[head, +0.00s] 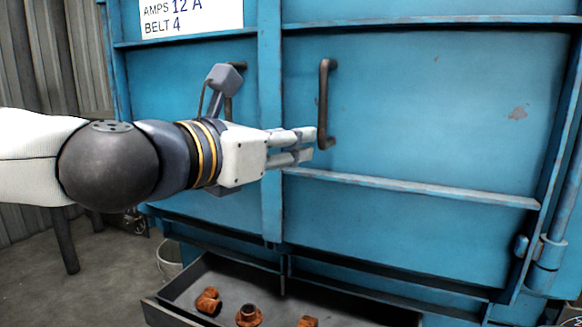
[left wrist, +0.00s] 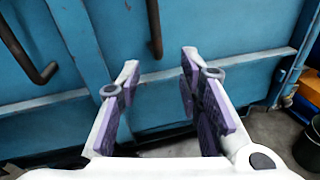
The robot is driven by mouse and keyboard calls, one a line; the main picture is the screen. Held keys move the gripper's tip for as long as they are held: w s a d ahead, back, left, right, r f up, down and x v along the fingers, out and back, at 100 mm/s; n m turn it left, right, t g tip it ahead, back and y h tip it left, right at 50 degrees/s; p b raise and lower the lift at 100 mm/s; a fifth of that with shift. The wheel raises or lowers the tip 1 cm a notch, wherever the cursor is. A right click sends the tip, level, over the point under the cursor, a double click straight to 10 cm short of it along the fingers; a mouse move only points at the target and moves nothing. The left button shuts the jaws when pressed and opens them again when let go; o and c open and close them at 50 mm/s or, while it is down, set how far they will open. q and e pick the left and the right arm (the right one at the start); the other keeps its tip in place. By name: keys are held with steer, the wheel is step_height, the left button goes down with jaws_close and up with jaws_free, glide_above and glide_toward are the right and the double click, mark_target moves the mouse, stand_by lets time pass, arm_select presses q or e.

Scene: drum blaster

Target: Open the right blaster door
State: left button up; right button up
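The right blaster door (head: 430,110) is a blue panel that sits shut against the frame, with a dark vertical bar handle (head: 326,100) near its left edge. My left gripper (head: 308,147) points right, with its fingertips close to the handle's lower end. In the left wrist view its two fingers (left wrist: 162,82) are spread with nothing between them. The handle (left wrist: 155,28) shows there just beyond the fingertips, in line with the gap. I cannot tell whether a fingertip touches it. My right gripper is in neither view.
The left door's dark handle (left wrist: 35,62) is left of the blue centre post (head: 270,110) and is partly hidden by my wrist in the head view. A dark tray (head: 190,275) with rusty fittings (head: 248,316) juts out below the doors.

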arm_select(q)
steer(key=n+t, duration=0.1)
glide_toward(321, 101)
steer(key=x, duration=1)
steer(key=shift+w+d, duration=0.2)
steer(key=shift+w, duration=0.15)
jaws_close()
